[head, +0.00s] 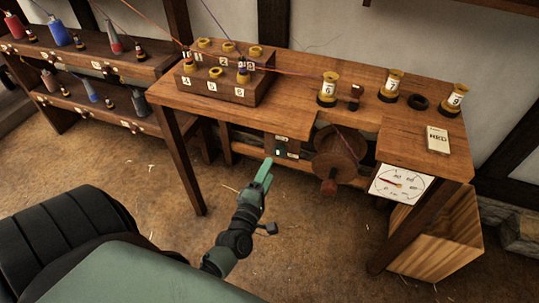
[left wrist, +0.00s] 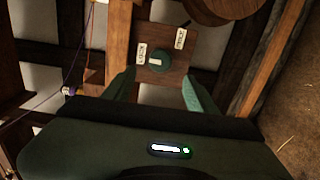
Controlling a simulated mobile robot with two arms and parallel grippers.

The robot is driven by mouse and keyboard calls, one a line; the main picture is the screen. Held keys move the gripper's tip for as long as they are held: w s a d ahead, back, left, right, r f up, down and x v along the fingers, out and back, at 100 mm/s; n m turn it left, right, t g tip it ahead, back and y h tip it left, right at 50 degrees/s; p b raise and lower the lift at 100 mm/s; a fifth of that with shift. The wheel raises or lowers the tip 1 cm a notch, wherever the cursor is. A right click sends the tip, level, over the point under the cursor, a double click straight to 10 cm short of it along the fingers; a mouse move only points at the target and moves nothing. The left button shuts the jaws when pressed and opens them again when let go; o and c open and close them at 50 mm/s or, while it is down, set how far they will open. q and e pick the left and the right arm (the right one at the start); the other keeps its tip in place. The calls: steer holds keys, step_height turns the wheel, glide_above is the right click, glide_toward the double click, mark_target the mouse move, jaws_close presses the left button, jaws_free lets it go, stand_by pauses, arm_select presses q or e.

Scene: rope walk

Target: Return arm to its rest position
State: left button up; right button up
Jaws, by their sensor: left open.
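My left gripper (head: 265,172) is the green one in the middle of the head view, below the front edge of the wooden table (head: 290,100). In the left wrist view its two green fingers (left wrist: 158,92) stand apart with nothing between them. Beyond them is a wooden panel with a round dark knob (left wrist: 160,58) and two white labels. The same panel (head: 281,147) shows under the table in the head view, just past the fingertips. My right gripper is in neither view.
A wooden wheel (head: 338,153) with a handle hangs under the table, right of my gripper. A white dial (head: 401,184) is at the front right, above a wooden crate (head: 440,235). A numbered block (head: 225,85) with spools stands on the table. Shelves (head: 90,60) are at left.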

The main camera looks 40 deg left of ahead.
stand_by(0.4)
arm_select(q)
steer(key=s+d+f+m+g+h, duration=0.2)
steer(key=s+d+f+m+g, duration=0.15)
steer(key=f, duration=0.55)
steer(key=s+d+f+m+g+h+p, duration=0.1)
steer(key=s+d+f+m+g, duration=0.15)
steer(key=s+f+m, duration=0.45)
steer(key=s+d+f+m+g+h, duration=0.2)
steer(key=d+f, duration=0.2)
steer(key=f, duration=0.7)
steer(key=s+f+m+g, duration=0.4)
steer(key=s+f, duration=0.3)
steer(key=s, duration=0.7)
steer(key=s+f+m+g, duration=0.4)
steer(key=s+f+m, duration=0.3)
steer(key=s, duration=0.6)
steer(key=shift+s+f+p, duration=0.35)
steer(key=shift+s+f, duration=0.05)
steer(key=shift+a, duration=0.1)
